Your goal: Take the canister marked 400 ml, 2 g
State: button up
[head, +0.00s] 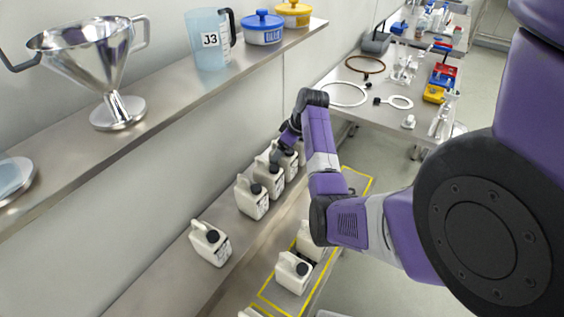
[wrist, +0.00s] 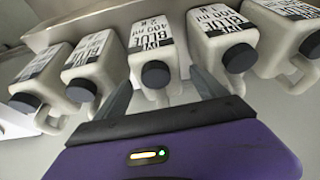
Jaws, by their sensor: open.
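Several white canisters with black caps and printed labels stand in a row on the lower shelf. In the wrist view, the middle canister (wrist: 157,55) has a label that seems to read "DYE BLUE 400 ml", with a blurred last line starting with 2. Contact cannot be told. In the head view my gripper (head: 283,150) is over the far canisters, partly hiding them.
Neighbouring canisters stand close on both sides, one on the left (wrist: 92,65) and one on the far right (wrist: 288,38). A nearer canister (head: 211,243) stands apart. More canisters (head: 293,272) stand lower, within yellow lines. An upper shelf (head: 165,95) holds a funnel and jug.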

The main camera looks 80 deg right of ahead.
jog(key=shift+x, duration=1.85)
grip_shut()
